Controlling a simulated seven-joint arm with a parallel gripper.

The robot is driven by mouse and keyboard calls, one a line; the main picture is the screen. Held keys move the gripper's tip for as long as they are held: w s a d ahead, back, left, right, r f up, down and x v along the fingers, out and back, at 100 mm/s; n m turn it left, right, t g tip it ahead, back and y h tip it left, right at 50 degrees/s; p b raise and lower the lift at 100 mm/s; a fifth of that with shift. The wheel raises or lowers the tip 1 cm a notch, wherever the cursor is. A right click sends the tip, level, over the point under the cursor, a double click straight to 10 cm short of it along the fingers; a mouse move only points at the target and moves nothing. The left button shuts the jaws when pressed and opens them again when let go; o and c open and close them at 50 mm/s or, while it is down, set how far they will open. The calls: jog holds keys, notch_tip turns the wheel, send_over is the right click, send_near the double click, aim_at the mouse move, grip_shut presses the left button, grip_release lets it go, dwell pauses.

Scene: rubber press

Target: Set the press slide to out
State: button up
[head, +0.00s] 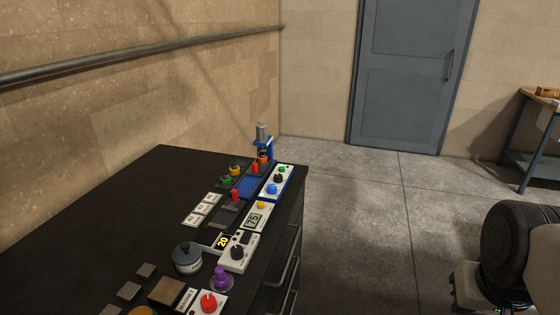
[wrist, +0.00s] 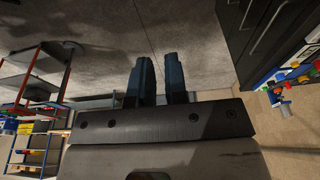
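The small blue press with a grey top (head: 263,140) stands at the far end of the dark bench. A second red knob (head: 235,195) stands on a dark track nearer me. I cannot tell for sure which of these is the press slide or its position. My gripper (wrist: 158,78) shows two dark fingers with a narrow gap and nothing between them. It is well away from the press; its fingers are outside the head view.
The dark bench (head: 130,215) also holds a control box with green, black and blue knobs (head: 276,181), a grey round pot (head: 187,258), a purple knob (head: 221,279) and a red dial (head: 209,302). Open floor (head: 365,220) lies right of the bench. A grey door (head: 410,70) is behind.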

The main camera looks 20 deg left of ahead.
jog(key=o, duration=0.5)
jog(key=shift+w+a+r, duration=0.1)
jog(key=shift+w+r, duration=0.1)
jog(key=shift+w, duration=0.2)
jog(key=shift+c, duration=0.2)
jog(key=shift+o, duration=0.7)
jog(key=w+a+r, duration=0.1)
jog(key=w+r, duration=0.1)
jog(key=w, duration=0.3)
jog(key=w+a+r+n, duration=0.1)
jog(key=w+a+r, duration=0.1)
jog(key=w, duration=0.3)
jog(key=shift+w+a+r, duration=0.25)
jog(key=shift+w+r, duration=0.1)
jog(key=shift+r, duration=0.15)
jog(key=w+a+r+n+g, duration=0.1)
jog(key=w+a+r, duration=0.1)
jog(key=w+a, duration=0.5)
jog(key=w+a+r+n, duration=0.1)
jog(key=w+a, duration=0.2)
jog(key=w, duration=0.8)
jog(key=n+g, duration=0.2)
jog(key=n, duration=0.2)
send_over(254, 163)
jog(key=d, duration=0.1)
notch_tip(254, 163, down, 19)
jog(key=shift+d+r, duration=0.1)
jog(key=shift+r, duration=0.1)
jog(key=shift+a+f, duration=0.3)
jog(key=shift+a, duration=0.2)
